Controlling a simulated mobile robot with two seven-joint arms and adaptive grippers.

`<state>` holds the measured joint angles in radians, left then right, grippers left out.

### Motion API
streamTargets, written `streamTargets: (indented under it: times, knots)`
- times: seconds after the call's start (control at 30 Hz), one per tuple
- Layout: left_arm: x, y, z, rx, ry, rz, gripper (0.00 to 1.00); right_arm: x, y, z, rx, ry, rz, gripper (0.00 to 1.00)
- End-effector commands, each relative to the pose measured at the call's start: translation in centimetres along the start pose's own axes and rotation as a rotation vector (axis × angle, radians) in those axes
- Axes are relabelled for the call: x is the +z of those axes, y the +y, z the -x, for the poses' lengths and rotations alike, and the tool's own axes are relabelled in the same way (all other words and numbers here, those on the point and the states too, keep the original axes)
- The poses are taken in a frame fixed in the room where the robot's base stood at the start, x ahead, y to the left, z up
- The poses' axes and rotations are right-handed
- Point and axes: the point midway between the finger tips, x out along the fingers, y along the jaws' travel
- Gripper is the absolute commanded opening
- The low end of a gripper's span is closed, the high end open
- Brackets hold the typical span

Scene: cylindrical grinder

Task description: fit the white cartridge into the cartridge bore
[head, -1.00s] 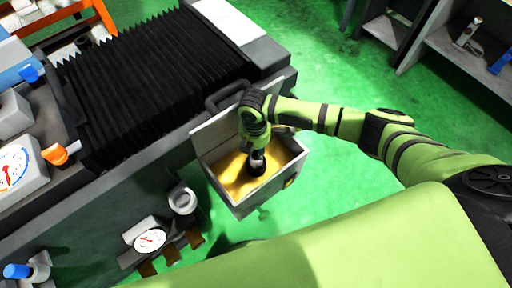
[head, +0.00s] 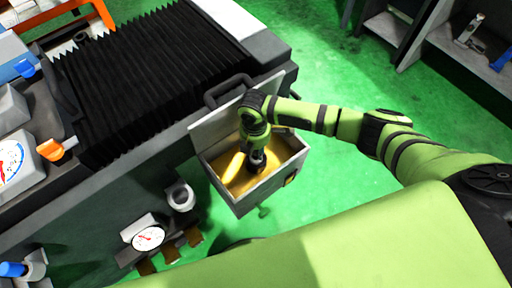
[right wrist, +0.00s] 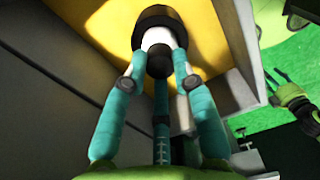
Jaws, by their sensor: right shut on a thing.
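The white cartridge (right wrist: 157,40) shows in the right wrist view between the teal fingers of my right gripper (right wrist: 158,62). The fingers are shut on it, and its near end is a dark round knob. A thick black ring (right wrist: 154,16) surrounds its far end; I cannot tell whether this is the rim of the cartridge bore or part of the cartridge. In the head view my right gripper (head: 257,163) points down into an open grey box (head: 262,193) with a yellow inside.
The box's raised lid (head: 222,122) stands beside the gripper, on the machine side. Black bellows (head: 150,75) and a dark handle (head: 228,90) lie behind. A dial gauge (head: 148,238) is at lower left. Green floor (head: 345,180) is clear on the right.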

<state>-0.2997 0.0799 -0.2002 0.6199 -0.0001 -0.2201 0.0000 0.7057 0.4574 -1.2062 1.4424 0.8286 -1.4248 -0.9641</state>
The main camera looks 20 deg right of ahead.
Motion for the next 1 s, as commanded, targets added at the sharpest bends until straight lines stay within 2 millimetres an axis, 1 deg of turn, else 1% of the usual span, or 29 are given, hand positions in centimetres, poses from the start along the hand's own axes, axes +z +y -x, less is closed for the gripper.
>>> streamTargets:
  times: [0.37, 0.4, 0.47, 0.83, 0.93, 1.0]
  knots:
    - [0.1, 0.0, -0.7, 0.0, 0.0, 0.0, 0.52, 0.0, 0.0, -1.0, 0.001, 0.0, 0.0, 0.0]
    - [0.1, 0.0, -0.7, 0.0, 0.0, 0.0, 0.52, 0.0, 0.1, -1.0, 0.001, 0.0, 0.0, 0.31]
    - [0.0, 0.0, -0.6, 0.0, 0.0, 0.0, 0.52, 0.0, 0.1, -0.9, 0.001, 0.0, 0.0, 0.55]
    - [0.2, -0.2, -0.6, -0.002, -0.001, 0.0, 0.52, 0.0, 0.0, -0.8, 0.001, 0.0, 0.0, 0.55]
    - [0.2, -0.1, -0.6, -0.002, -0.001, 0.0, 0.52, 0.0, 0.1, 0.1, 0.002, 0.001, 0.0, 0.55]
    - [0.2, -0.1, -0.6, -0.001, -0.001, 0.0, 0.52, 0.0, 0.1, 1.2, 0.004, 0.001, 0.001, 0.55]
